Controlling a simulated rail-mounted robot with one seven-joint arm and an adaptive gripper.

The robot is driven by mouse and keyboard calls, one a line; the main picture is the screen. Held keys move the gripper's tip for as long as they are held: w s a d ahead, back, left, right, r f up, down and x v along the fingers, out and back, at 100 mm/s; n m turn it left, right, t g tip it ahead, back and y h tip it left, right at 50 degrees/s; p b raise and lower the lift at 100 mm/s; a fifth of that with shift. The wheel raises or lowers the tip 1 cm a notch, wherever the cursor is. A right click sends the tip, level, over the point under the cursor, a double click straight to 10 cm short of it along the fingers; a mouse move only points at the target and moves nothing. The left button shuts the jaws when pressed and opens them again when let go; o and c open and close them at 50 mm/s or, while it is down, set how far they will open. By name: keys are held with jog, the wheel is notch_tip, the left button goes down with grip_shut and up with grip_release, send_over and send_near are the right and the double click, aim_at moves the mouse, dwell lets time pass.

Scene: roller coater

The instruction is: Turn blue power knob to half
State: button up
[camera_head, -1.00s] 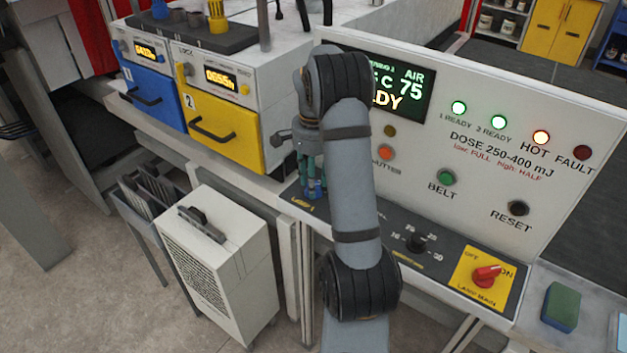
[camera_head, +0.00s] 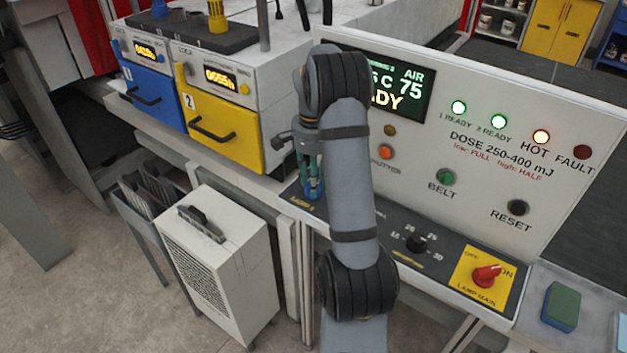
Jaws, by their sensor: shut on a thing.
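My gripper (camera_head: 313,182) points down at the left end of the dark control strip (camera_head: 388,218), left of my grey arm. Its teal fingers are shut on the blue power knob (camera_head: 315,194). Only a little of the knob shows between and below the fingers, so its pointer and setting cannot be read. Part of a yellow lamp label shows on the strip just in front of it. My arm hides the strip right of the knob.
A black dial knob (camera_head: 416,242) and a red lamp main switch (camera_head: 486,276) stand further right on the strip. The upright panel (camera_head: 510,190) with lit lamps and buttons rises behind. Blue (camera_head: 152,98) and yellow (camera_head: 222,130) drawers are at left. A white box unit (camera_head: 215,265) stands on the floor.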

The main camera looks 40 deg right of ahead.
jog(key=n, duration=0.4)
jog(key=shift+n, duration=1.6)
jog(key=o, duration=1.2)
jog(key=shift+c, duration=0.2)
notch_tip(320, 180, up, 12)
